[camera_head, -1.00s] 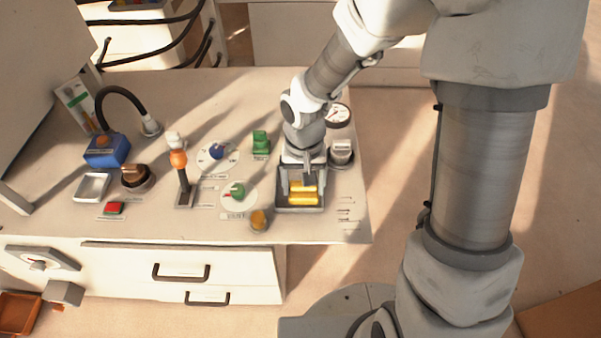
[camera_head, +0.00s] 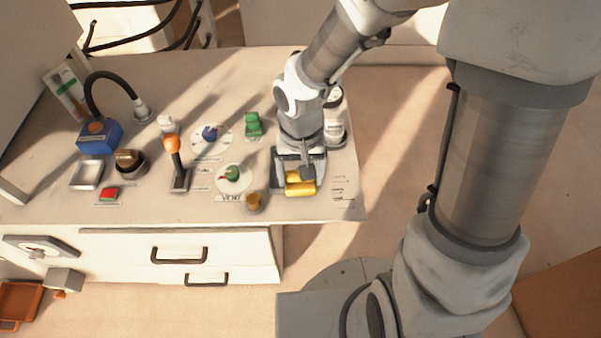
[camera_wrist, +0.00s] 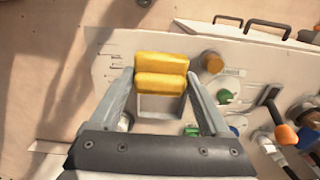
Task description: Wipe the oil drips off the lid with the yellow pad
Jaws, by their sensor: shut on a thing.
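The yellow pad (camera_head: 300,184) shows as two thick yellow bars at the front right of the panel. It also shows in the wrist view (camera_wrist: 161,75). My gripper (camera_head: 300,178) points down over it, and its two fingers (camera_wrist: 160,82) are shut on the pad's ends. Below the pad is a grey square holder (camera_wrist: 160,110), partly hidden by pad and hand. From these views I cannot tell whether the pad touches it. I cannot make out the lid or any oil drips.
Left of my gripper are an amber knob (camera_head: 254,201), a green dial knob (camera_head: 233,173), a green block (camera_head: 253,124) and an orange-topped lever (camera_head: 174,160). A white canister (camera_head: 335,118) stands close behind right.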

